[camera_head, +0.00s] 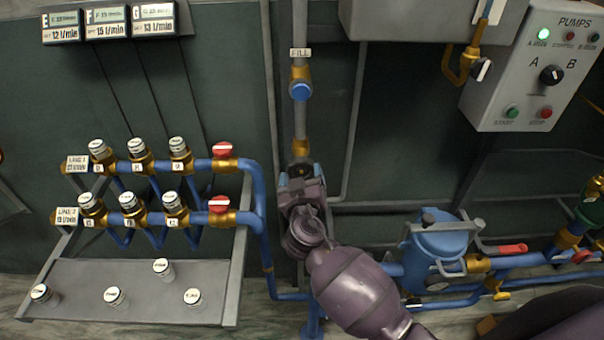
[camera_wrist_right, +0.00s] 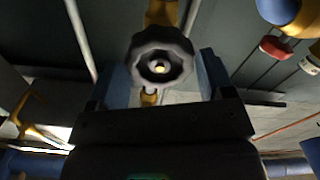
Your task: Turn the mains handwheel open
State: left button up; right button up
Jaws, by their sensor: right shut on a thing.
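The mains handwheel is a dark, lobed wheel (camera_wrist_right: 160,55) with a brass-coloured centre. It shows in the right wrist view between the two blue-padded fingers of my right gripper (camera_wrist_right: 163,80). The gripper is shut on the wheel. In the head view my right gripper (camera_head: 302,184) is at the vertical pipe, just below a brass fitting (camera_head: 300,148), and hides most of the wheel. How far the wheel is turned cannot be told. My left gripper is not in view.
Left stands a valve rack with red handles (camera_head: 222,150) and a blue pipe (camera_head: 258,200). A blue vessel (camera_head: 438,245) is close on the right. A pump panel (camera_head: 535,70) hangs upper right.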

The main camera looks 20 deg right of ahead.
jog(key=shift+n, duration=0.4)
jog(key=n+p, duration=0.2)
jog(key=n, duration=0.2)
jog(key=shift+r, duration=0.1)
jog(key=shift+n, duration=0.4)
